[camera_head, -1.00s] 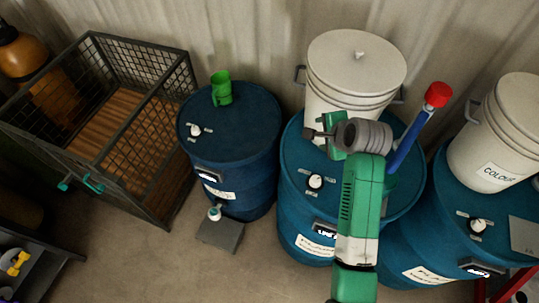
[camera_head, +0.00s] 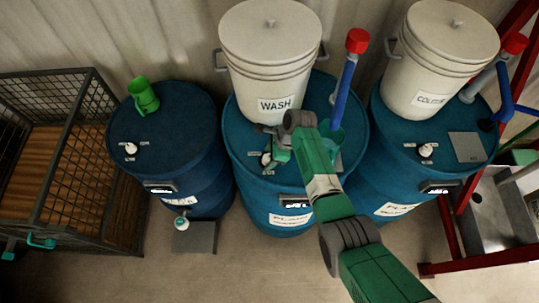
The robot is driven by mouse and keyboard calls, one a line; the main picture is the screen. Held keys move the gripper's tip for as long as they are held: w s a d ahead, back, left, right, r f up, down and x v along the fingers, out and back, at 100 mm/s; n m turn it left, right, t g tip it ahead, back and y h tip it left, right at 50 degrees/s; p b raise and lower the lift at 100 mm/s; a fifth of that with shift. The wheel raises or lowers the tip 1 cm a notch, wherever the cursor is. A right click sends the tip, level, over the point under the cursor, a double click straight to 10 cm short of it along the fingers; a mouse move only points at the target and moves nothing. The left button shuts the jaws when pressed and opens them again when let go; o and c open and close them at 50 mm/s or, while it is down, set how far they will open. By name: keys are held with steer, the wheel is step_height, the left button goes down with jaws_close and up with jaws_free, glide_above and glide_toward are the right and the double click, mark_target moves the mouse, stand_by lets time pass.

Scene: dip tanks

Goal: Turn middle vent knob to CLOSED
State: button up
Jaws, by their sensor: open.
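The middle vent knob (camera_head: 266,160) is a small black and white knob on top of the middle blue drum (camera_head: 245,163), between small label plates. Its pointer and the label words are too small to read. My gripper (camera_head: 267,141) is open and just above and beside the knob, overlapping its upper edge in the picture. I cannot tell whether it touches the knob or whether the knob is between the fingers. My green arm comes in from the lower right and covers part of the drum's top and front.
A white WASH bucket (camera_head: 272,70) stands right behind the knob. A blue pipe with a red cap (camera_head: 357,41) rises to its right. The left drum (camera_head: 180,110) and right drum (camera_head: 395,130) have similar knobs. A wire crate (camera_head: 60,165) stands at far left.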

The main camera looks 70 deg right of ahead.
steer(key=c, duration=1)
steer(key=shift+f, duration=0.1)
steer(key=n+b, duration=0.1)
steer(key=n, duration=0.1)
steer(key=n+y+b, duration=0.1)
steer(key=b, duration=0.1)
steer(key=shift+w+d+f+n+g, duration=0.1)
steer(key=shift+w+n+g, duration=0.05)
steer(key=shift+n+g, duration=0.25)
steer(key=n+g+b, duration=0.1)
steer(key=n+b, duration=0.1)
steer(key=n+y+b, duration=0.1)
steer(key=n+b, duration=0.1)
steer(key=n, duration=0.1)
steer(key=shift+w+d+n+g, duration=0.1)
steer(key=shift+n+g, duration=0.2)
steer(key=shift+g, duration=0.1)
steer(key=n+g+b, duration=0.1)
steer(key=n+b, duration=0.3)
steer(key=shift+w+g+y, duration=0.1)
steer(key=shift+g+y, duration=0.2)
steer(key=shift+g, duration=0.1)
steer(key=shift+n+g+b, duration=0.7)
steer(key=shift+n+b, duration=0.45)
steer(key=shift+n, duration=1.25)
